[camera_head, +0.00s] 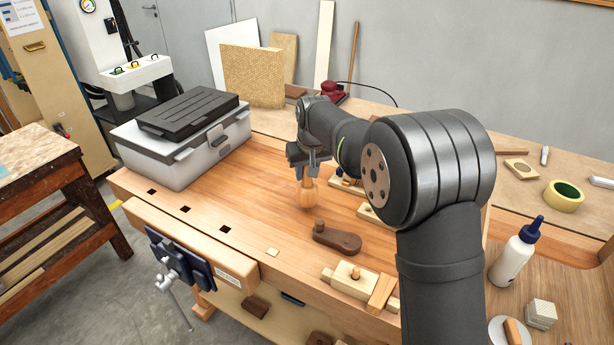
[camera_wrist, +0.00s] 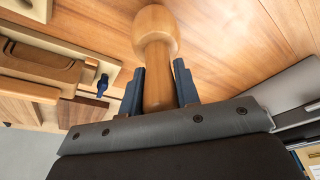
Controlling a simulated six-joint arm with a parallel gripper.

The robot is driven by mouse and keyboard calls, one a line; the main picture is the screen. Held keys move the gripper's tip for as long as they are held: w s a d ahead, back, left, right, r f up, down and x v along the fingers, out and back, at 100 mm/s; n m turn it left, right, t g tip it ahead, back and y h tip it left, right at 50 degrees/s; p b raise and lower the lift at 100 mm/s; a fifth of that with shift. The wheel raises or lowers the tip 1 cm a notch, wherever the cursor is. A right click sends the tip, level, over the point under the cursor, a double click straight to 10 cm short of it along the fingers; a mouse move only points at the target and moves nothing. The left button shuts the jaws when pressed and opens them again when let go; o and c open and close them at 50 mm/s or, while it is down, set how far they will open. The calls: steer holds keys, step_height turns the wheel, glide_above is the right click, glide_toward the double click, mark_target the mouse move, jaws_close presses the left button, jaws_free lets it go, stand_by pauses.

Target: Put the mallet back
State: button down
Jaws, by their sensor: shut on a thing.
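The mallet (camera_head: 307,194) is pale wood with a rounded head and a straight handle. My gripper (camera_head: 306,168) is shut on its handle, with the head hanging down over the middle of the workbench (camera_head: 255,205). I cannot tell whether the head touches the bench top. In the wrist view, the mallet's head (camera_wrist: 155,28) is at the top centre, and its handle runs between the two blue fingers of my gripper (camera_wrist: 159,88). The handle's end is hidden behind the gripper body. No clear holder for the mallet can be made out.
A grey toolbox (camera_head: 185,140) stands at the bench's back left. A dark brown wooden piece (camera_head: 337,238) lies just right of the mallet, with a pale wooden jig (camera_head: 355,284) nearer the front. A glue bottle (camera_head: 512,257) stands at right. Bench left of the mallet is clear.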

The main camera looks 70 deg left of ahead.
mark_target(311, 195)
steer(key=shift+f, duration=0.9)
steer(key=c, duration=1.1)
jaws_free()
steer(key=shift+f, duration=0.15)
steer(key=v, duration=1.2)
